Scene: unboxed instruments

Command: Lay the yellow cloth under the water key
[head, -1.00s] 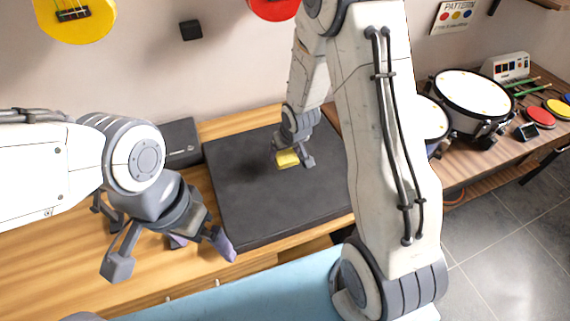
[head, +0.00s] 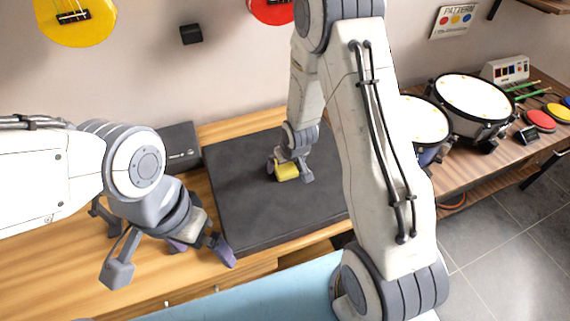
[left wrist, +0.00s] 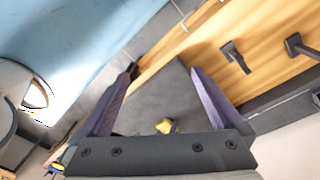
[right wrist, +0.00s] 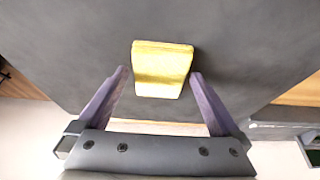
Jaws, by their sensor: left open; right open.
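The yellow cloth (head: 287,171) is a small folded piece at the dark grey mat (head: 270,205), in the head view. My right gripper (head: 291,177) is open at it. In the right wrist view the cloth (right wrist: 163,68) lies between and just beyond the open fingertips, with no clear grip on it. Whether it rests flat on the mat is hard to tell. My left gripper (head: 203,250) is open and empty over the front left edge of the mat. The left wrist view shows the cloth (left wrist: 165,126) far off. I see no water key or its instrument.
A black case (head: 180,146) stands behind the mat on the wooden desk (head: 60,265). Two dark hooked pegs (left wrist: 236,56) stand on the wood in the left wrist view. Drums (head: 474,98) and small pads are at the right. A yellow instrument (head: 75,22) hangs on the wall.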

